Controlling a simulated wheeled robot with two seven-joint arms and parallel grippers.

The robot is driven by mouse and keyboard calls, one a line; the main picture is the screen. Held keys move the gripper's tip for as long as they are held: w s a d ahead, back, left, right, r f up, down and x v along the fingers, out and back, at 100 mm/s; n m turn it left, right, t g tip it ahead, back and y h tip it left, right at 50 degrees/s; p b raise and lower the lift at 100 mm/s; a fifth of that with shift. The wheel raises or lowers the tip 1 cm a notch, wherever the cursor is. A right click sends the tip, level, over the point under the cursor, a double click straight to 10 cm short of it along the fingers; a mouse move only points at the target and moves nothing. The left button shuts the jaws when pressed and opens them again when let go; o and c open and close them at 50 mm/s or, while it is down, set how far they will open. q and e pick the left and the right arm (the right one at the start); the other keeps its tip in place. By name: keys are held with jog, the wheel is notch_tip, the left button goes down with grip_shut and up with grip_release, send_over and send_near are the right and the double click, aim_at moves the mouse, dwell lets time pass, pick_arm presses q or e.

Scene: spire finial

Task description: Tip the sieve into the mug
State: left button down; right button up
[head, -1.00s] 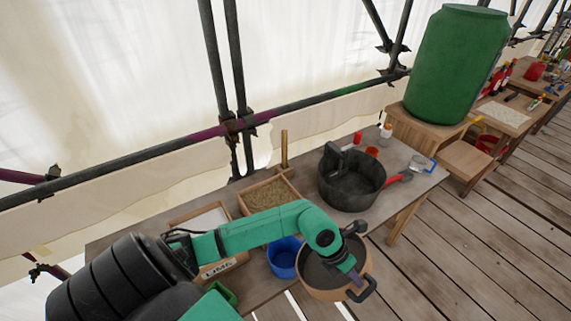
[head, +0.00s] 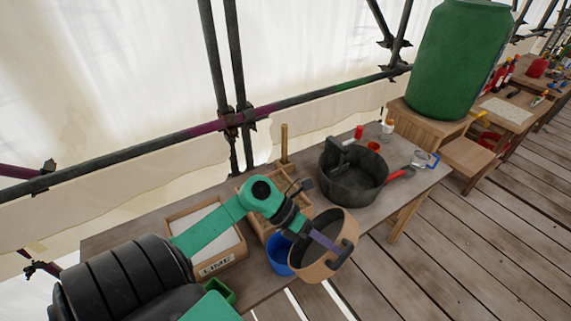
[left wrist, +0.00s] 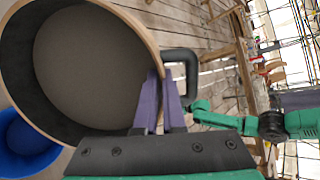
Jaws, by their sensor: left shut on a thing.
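The sieve (head: 345,230), a round light-wood hoop with a grey-brown inside and a black handle, is steeply tilted in the head view. My left gripper (head: 326,242) is shut on it at the rim beside the handle. In the left wrist view the purple fingers (left wrist: 160,100) meet the sieve rim (left wrist: 125,15). I cannot tell whether the grey-brown surface inside is mesh or material. A blue mug-like container (head: 279,253) is just left of the sieve, partly hidden by it and my arm. It also shows in the left wrist view (left wrist: 25,145). My right gripper is not in view.
A black pan-like tub (head: 352,185) stands behind the sieve on the bench (head: 125,235). A white-filled tray labelled LIME (head: 215,267) and a wooden box (head: 248,222) stand left, with a small green container (head: 220,290) in front. Open floor lies right.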

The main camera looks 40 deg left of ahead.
pick_arm(q)
jog(key=shift+a+h+b, duration=0.3)
jog(key=shift+a+b, duration=0.05)
jog(key=shift+b, duration=0.05)
jog(key=shift+s+a+t+h+b, duration=0.3)
jog(key=shift+a+h+b, duration=0.3)
jog(key=shift+a+b, duration=0.3)
jog(key=s+a+t+h+b, duration=0.1)
jog(key=a+h+b, duration=0.3)
jog(key=a+b, duration=0.4)
jog(key=shift+s+r+n, duration=0.25)
jog(key=shift+s+n, duration=0.05)
jog(key=shift+s, duration=0.1)
dwell(1.4)
jog(key=shift+s+a+r+t+h+b, duration=0.1)
jog(key=shift+s+a+t+h+b, duration=0.1)
jog(key=shift+a+t+h+b, duration=0.45)
jog(key=shift+s+a+b, duration=0.15)
jog(key=shift+a+b, duration=0.45)
jog(key=shift+b, duration=0.3)
